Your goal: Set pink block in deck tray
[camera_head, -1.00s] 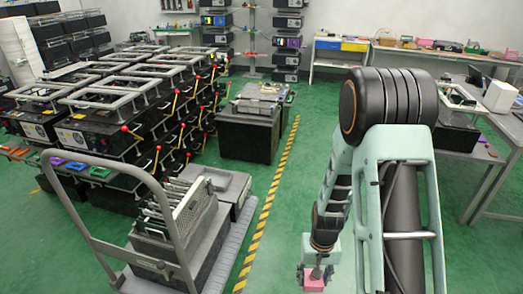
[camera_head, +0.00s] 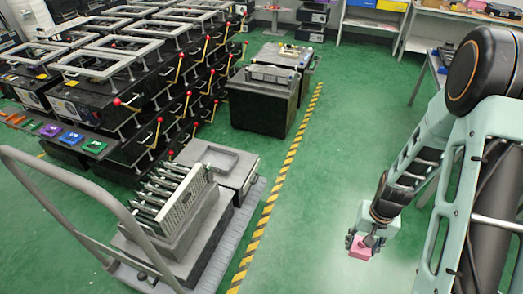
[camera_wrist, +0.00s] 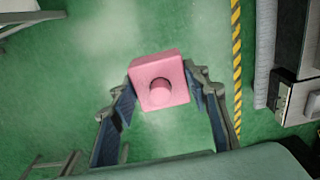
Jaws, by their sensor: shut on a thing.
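My gripper (camera_head: 362,240) is shut on the pink block (camera_head: 359,251), which it holds over the green floor at the right of the head view. In the wrist view the pink block (camera_wrist: 172,68), with a round knob on its face, sits between the two fingers of my gripper (camera_wrist: 162,84). A grey shallow tray with a raised rim (camera_head: 236,157) lies on the cart at the lower left, behind a finned metal unit. It is well to the left of my gripper and looks empty. I cannot tell for sure that this is the deck tray.
The cart's tall bent handle (camera_head: 55,213) stands at the left, and the finned unit (camera_head: 178,200) rises beside the tray. A yellow-black floor stripe (camera_head: 283,180) runs between cart and gripper. Racks with red-tipped levers (camera_head: 117,102) fill the upper left.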

